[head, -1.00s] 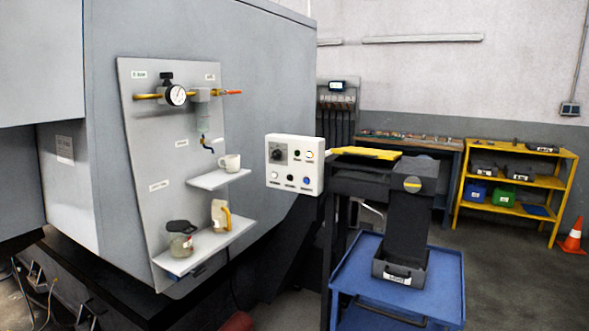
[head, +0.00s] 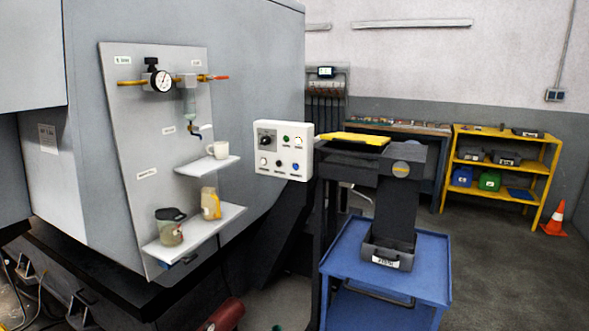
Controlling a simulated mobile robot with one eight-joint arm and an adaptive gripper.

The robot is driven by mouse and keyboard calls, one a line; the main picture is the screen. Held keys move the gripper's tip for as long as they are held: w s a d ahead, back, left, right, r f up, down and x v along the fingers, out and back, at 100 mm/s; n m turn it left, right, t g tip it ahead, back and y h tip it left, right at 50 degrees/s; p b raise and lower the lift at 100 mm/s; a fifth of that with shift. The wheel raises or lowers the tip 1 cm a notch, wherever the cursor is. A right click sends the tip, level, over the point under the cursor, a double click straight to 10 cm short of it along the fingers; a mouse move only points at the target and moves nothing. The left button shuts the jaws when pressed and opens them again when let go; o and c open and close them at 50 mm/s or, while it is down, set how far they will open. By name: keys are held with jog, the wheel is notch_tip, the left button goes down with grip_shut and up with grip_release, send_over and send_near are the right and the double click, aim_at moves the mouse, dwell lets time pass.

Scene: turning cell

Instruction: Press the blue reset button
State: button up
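A white control box (head: 261,151) is mounted beside the grey machine, near the middle of the head view. Its face carries a dark knob (head: 265,141) at upper left and several small round buttons with labels too small to read. The blue button (head: 295,167) is at the lower right of the face and is unobstructed. My gripper is not in the head view, so its state and its distance from the button do not show.
A grey panel (head: 150,120) with a gauge and two small shelves is left of the box. A dark chute (head: 395,215) with a yellow top stands close on the right, ending in a bin on a blue cart (head: 345,262).

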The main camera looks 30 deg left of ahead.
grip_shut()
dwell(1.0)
